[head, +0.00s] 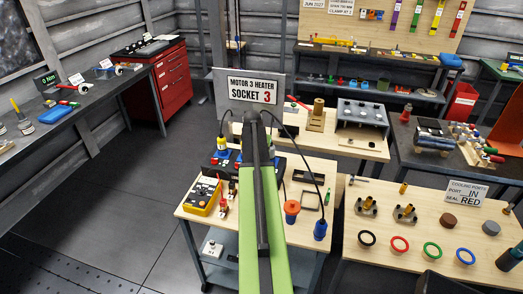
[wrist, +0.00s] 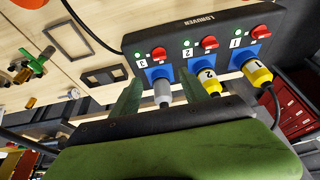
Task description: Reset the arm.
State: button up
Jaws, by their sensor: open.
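My gripper (wrist: 160,88) shows in the wrist view with its two green fingers apart. A grey plug-like piece (wrist: 162,94) at socket 3 appears between or just beyond them; I cannot tell whether they touch it. It sits at the blue socket of a dark socket box (wrist: 197,32). Yellow plugs are at socket 2 (wrist: 210,82) and socket 1 (wrist: 257,74). In the head view my green arm (head: 262,215) reaches forward over the workbench, below the sign for motor 3 heater socket 3 (head: 252,90). The gripper is hidden there behind the arm.
A yellow device (head: 203,196) lies left of my arm on the workbench (head: 275,240). An orange piece (head: 291,208) and a blue connector (head: 320,230) on cables are to its right. A bench with coloured rings (head: 400,244) stands further right. Floor (head: 120,200) at left is clear.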

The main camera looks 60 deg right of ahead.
jog(key=p+v, duration=0.1)
jog(key=v, duration=0.2)
jog(key=shift+a+r+p, duration=0.1)
jog(key=shift+r+p, duration=0.1)
jog(key=shift+p, duration=0.1)
